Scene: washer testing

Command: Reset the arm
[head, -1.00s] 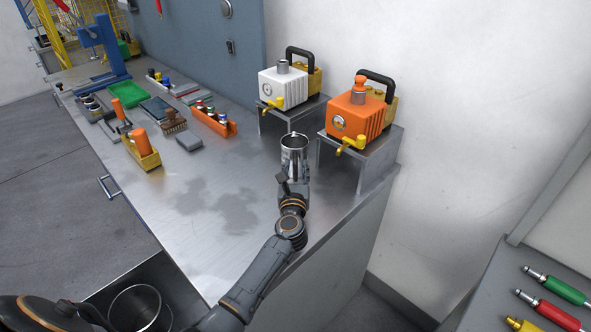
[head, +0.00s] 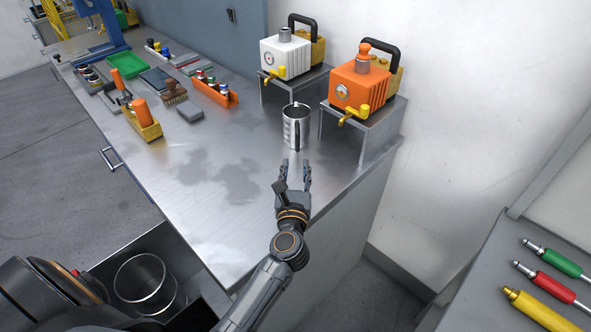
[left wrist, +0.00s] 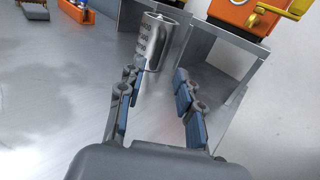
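My left gripper (head: 295,175) is open and empty over the steel bench, just in front of a metal measuring cup (head: 297,128). The cup stands upright on the bench, its handle toward the gripper. In the left wrist view, the two fingers of my left gripper (left wrist: 158,100) are spread apart. The cup (left wrist: 152,42) stands beyond the fingertips, apart from the palm, with dark markings on its side. My right gripper does not show.
A white pump (head: 285,56) and an orange pump (head: 357,84) stand on small metal stands behind the cup. Tool holders, a green tray (head: 127,65) and an orange rack (head: 214,92) fill the bench's left part. The bench middle (head: 215,170) is clear. A metal bin (head: 144,284) is below.

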